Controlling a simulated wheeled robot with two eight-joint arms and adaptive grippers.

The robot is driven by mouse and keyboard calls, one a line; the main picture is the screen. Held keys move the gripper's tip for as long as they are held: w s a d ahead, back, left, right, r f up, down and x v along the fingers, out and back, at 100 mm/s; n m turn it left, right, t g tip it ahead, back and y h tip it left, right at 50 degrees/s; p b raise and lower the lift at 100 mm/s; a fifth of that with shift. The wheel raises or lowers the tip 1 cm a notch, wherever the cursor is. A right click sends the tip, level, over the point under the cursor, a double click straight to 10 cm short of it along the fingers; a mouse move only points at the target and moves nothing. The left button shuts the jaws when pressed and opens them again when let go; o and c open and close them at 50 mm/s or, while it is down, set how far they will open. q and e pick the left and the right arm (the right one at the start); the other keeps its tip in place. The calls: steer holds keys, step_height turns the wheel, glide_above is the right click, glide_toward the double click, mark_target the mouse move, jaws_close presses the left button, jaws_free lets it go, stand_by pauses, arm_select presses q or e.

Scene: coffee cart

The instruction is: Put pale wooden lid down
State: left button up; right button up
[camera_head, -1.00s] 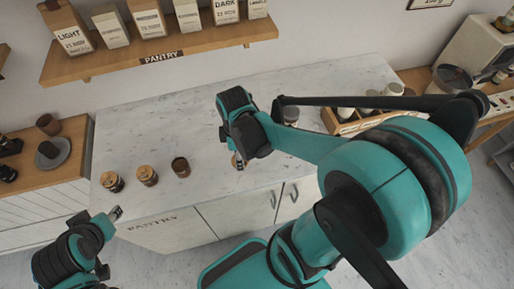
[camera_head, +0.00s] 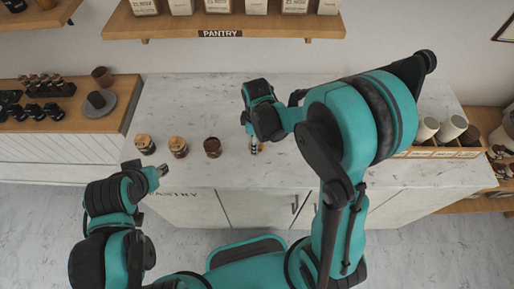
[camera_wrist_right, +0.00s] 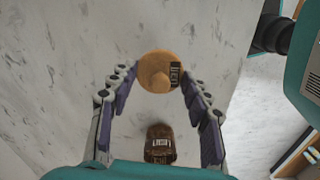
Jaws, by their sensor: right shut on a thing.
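In the head view my right gripper (camera_head: 254,148) is low near the counter's front; whether the lid touches the counter is unclear. A dark brown jar (camera_wrist_right: 158,144) with a LIGHT label, showing no pale lid, stands apart from it, left of the gripper in the head view (camera_head: 212,148). My left gripper (camera_head: 160,168) is near the counter's front-left edge; its jaws are too small to read.
Two jars with pale tops (camera_head: 145,144) (camera_head: 178,147) stand left of the dark jar on the marble counter (camera_head: 190,105). A wooden crate (camera_head: 430,152) with cups is at the right. The pantry shelf (camera_head: 270,22) hangs behind. The counter's middle is clear.

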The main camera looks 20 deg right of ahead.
steer(key=shift+f+b, duration=0.5)
steer(key=shift+f, duration=1.4)
steer(key=shift+f, duration=0.1)
steer(key=o, duration=0.5)
steer(key=shift+f, duration=0.1)
steer(key=o, duration=0.4)
